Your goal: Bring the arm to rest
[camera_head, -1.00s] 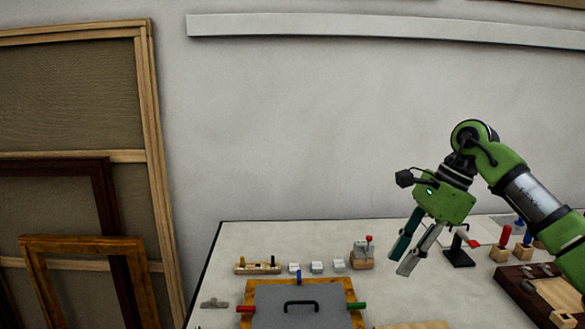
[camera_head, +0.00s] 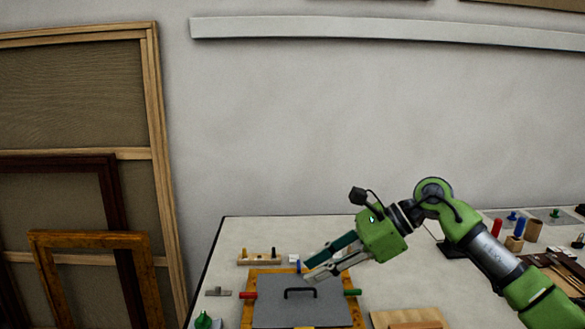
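My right arm (camera_head: 490,258), green with grey links, comes in from the lower right. Its gripper (camera_head: 307,272) points left and down over the far part of the table, near the back edge of a grey board with a black handle (camera_head: 300,293). A gap shows between the two fingers, one dark teal and one pale grey, and nothing is held between them. Whether the fingertips touch anything below cannot be told. The gripper covers part of the table behind the board. My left gripper is not in view.
The board sits in a gilt frame (camera_head: 247,314) with red and green pegs. A wooden peg block (camera_head: 259,260), a small grey metal piece (camera_head: 218,292) and a green item (camera_head: 204,320) lie nearby. Coloured tools stand at right. Picture frames (camera_head: 95,240) lean at left.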

